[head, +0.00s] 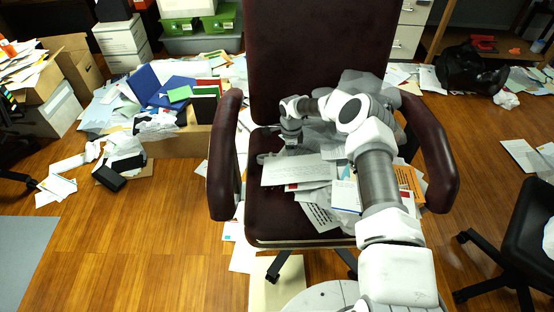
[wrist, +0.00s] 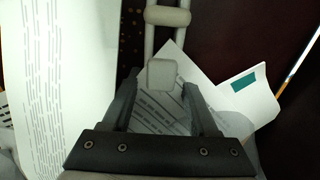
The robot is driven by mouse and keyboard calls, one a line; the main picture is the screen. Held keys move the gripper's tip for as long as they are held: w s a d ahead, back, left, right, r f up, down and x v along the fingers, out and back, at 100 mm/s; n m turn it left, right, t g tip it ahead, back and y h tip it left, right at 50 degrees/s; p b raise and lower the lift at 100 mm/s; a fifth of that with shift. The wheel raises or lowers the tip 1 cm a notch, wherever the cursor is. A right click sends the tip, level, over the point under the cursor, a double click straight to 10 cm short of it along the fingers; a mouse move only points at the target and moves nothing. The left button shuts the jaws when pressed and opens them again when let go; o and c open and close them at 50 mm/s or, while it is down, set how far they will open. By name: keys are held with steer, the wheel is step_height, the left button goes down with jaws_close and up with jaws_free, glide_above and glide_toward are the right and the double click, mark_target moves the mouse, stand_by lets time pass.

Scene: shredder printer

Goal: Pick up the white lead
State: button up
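In the wrist view, a pale lead (wrist: 151,42) shows as two parallel strands with a thicker crosspiece near the top edge. A pale blocky end, perhaps its plug (wrist: 162,74), lies below the strands. My gripper (wrist: 162,82) has its two dark fingers spread on either side of this end, with a gap visible on each side. In the head view, my gripper (head: 291,138) is low over the left part of the maroon chair's seat (head: 262,222). I cannot make out the lead in the head view.
Papers and envelopes (head: 300,172) cover much of the seat. Chair armrests stand at left (head: 224,150) and right (head: 432,155), with the tall backrest (head: 315,55) behind. Boxes and folders (head: 165,90) clutter the back left. Open wood floor (head: 150,215) lies at front left.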

jaws_close()
